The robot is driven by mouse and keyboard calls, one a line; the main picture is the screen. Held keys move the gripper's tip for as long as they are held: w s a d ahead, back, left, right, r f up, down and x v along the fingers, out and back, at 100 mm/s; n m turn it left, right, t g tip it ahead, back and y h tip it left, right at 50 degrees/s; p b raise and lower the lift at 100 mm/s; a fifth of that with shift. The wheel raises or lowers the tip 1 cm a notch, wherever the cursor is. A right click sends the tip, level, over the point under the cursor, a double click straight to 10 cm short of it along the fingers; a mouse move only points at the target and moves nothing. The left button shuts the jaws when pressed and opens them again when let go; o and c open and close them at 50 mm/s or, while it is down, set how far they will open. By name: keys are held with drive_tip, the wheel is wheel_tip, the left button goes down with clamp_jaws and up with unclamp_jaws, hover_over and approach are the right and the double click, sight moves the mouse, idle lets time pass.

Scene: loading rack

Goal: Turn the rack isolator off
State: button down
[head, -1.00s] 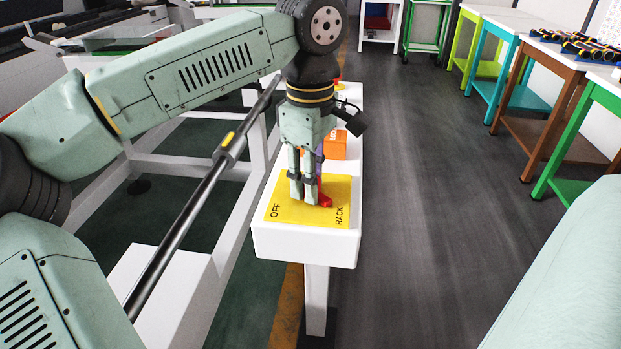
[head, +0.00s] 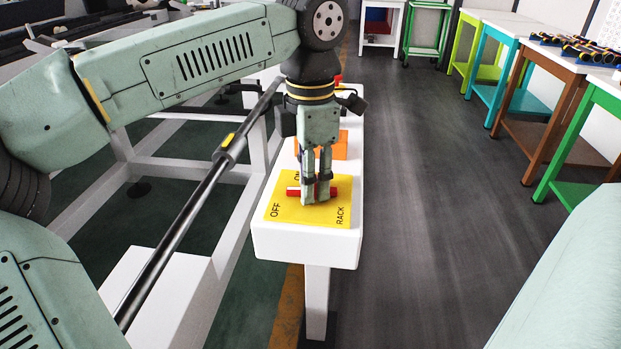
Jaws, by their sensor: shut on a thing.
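The rack isolator is a yellow plate (head: 290,213) on a white pedestal, marked OFF at its left, RACK at its right and partly visible ON at the back. Its red handle (head: 329,191) lies crosswise, left to right, over the plate. My gripper (head: 315,197) points straight down over the plate and is shut on the red handle. The fingers hide the handle's middle; its red ends show on both sides.
A dark rail (head: 195,197) and white frame stand to the left. Coloured tables (head: 545,100) line the right, with open grey floor (head: 425,200) between.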

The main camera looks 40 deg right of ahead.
drive_tip(key=shift+n, duration=0.5)
drive_tip(key=c, duration=1.3)
unclamp_jaws()
drive_tip(key=shift+d, duration=0.15)
drive_tip(key=shift+r, duration=0.1)
wheel_tip(320, 180, up, 7)
drive_tip(key=shift+r, duration=0.15)
